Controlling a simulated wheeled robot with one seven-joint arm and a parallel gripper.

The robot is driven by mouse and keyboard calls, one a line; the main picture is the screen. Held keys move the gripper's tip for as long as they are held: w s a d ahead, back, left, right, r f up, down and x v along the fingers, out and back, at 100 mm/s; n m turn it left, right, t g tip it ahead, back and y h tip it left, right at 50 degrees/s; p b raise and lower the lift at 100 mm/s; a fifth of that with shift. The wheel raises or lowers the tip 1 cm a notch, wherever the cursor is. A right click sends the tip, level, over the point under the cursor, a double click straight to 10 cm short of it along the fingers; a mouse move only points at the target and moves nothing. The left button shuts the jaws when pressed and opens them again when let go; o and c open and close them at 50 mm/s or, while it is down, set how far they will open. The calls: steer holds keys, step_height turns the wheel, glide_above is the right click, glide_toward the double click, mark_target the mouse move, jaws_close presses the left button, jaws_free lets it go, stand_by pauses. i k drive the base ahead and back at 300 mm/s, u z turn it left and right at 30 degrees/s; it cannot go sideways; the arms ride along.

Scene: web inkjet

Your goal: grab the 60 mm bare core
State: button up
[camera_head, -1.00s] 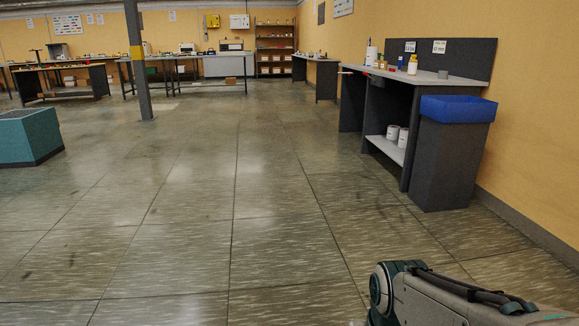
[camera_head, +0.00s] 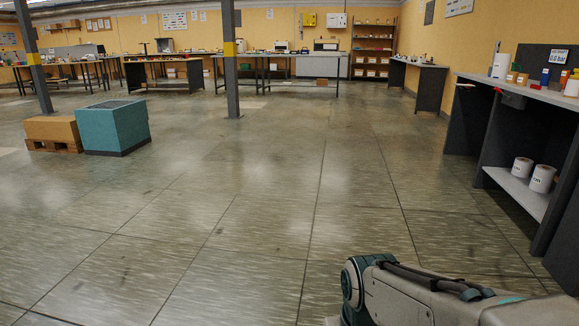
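I cannot make out the 60 mm bare core in this view. Small items stand on the right workbench (camera_head: 520,92), among them a white roll or cylinder (camera_head: 501,66) and small brown pieces (camera_head: 512,77), too small to identify. Two white rolls or tubs with dark print, one of them here (camera_head: 542,179), stand on the bench's lower shelf. Part of my arm shows at the bottom right. My gripper is outside the view.
A teal box (camera_head: 116,128) and a pallet with a brown carton (camera_head: 53,131) stand at left. Steel posts (camera_head: 229,60) rise from the floor. Benches (camera_head: 278,60) and a shelf rack (camera_head: 373,50) line the back. The middle floor is open.

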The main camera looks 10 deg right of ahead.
mark_target(512, 77)
steer(key=u, duration=0.2)
steer(key=i, duration=3.4)
steer(key=z, duration=0.35)
steer(key=i, duration=1.6)
steer(key=z, duration=1.15)
steer(key=i, duration=1.1)
steer(key=z, duration=1.4)
steer(key=i, duration=0.7)
steer(key=z, duration=0.3)
